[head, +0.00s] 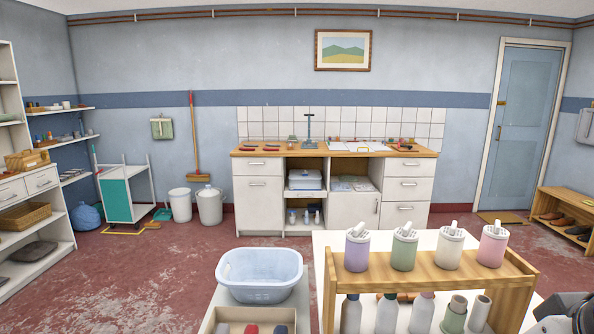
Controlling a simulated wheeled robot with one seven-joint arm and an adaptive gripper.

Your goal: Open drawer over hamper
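A white counter unit with a wooden top (335,149) stands against the tiled back wall. At its left end a shallow white drawer (258,166) with a bar handle is shut. Directly below it is a tall white front (258,204) with its own handle, also shut. No open hamper shows, and I cannot tell whether this tall front is the hamper. A dark part, seemingly of my arm, shows at the lower right corner. No gripper fingers can be made out, and nothing of mine is near the drawer.
A wooden rack with several dispensers (440,268) stands on a white table in front. A pale blue basin (260,275) is left of it. Two white bins (209,206) and a trolley (127,193) stand left of the unit. Red floor (180,265) is clear at left centre.

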